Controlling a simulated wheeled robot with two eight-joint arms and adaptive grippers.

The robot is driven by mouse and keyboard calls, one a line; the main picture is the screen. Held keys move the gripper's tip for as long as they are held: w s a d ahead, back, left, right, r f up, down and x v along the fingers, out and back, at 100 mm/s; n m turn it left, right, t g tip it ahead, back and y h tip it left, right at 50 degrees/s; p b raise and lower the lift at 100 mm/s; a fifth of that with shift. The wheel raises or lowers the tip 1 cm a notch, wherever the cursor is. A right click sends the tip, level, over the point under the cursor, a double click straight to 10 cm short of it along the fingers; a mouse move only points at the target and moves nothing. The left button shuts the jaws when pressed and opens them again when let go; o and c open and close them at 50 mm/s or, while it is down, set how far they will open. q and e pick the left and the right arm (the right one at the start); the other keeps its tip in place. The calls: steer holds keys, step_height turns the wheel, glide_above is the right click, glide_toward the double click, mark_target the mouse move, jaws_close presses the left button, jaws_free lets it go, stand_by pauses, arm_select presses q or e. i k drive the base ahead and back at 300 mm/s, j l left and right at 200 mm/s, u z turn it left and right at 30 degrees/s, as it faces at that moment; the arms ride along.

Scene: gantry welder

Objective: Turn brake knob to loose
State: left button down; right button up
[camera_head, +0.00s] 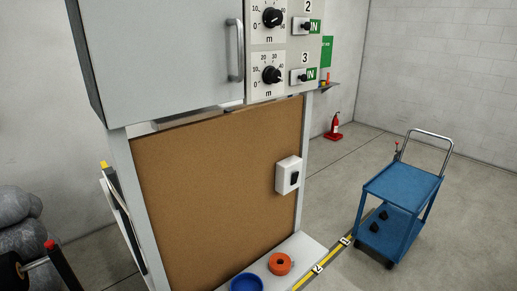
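No knob in view is marked as a brake or as loose, so I cannot tell which one is the brake knob. Two round black knobs sit on the grey panel at the top: an upper knob (271,17) and a lower knob (271,75), each on a white dial marked "m". Small black switch knobs sit beside them at number 2 (304,26) and number 3 (301,77), next to green "IN" labels. Neither of my grippers shows.
A grey cabinet door (165,50) with a handle (235,50) is above the brown board (215,185). A blue bowl (246,284) and an orange ring (280,263) are on the white ledge. A blue cart (400,190) stands right. Black, red-tipped parts (62,265) are lower left.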

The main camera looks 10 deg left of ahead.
mark_target(50, 243)
steer(key=u, duration=3.1)
steer(key=i+j, duration=0.15)
steer(key=i, duration=0.75)
steer(key=i+j, duration=0.1)
steer(key=i, duration=0.75)
steer(key=i+j, duration=0.15)
steer(key=i, duration=0.75)
steer(key=i+z, duration=0.1)
steer(key=z, duration=0.35)
steer(key=i+z, duration=0.15)
steer(key=z, duration=0.25)
steer(key=i+j+z, duration=0.1)
steer(key=z, duration=0.35)
steer(key=j+z, duration=0.2)
steer(key=z, duration=0.2)
steer(key=i+j+z, duration=0.15)
steer(key=z, duration=1.2)
